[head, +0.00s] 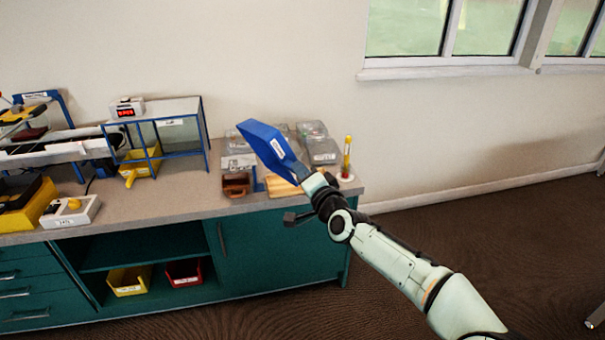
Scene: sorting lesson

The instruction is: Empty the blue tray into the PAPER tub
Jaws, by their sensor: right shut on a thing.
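The blue tray (262,138) is up in the air above the right end of the counter, steeply tilted with a white label on the side facing me. My right gripper (311,184) is shut on its lower right end. I cannot see into the tray, so what it holds is hidden. Clear grey tubs (321,149) stand on the counter behind and to the right of the tray. Their labels are too small to read, so I cannot tell which is the PAPER tub. My left gripper is out of view.
A blue-framed stand (181,125) is to the left. Yellow (129,281) and red (184,272) bins sit on the shelf below.

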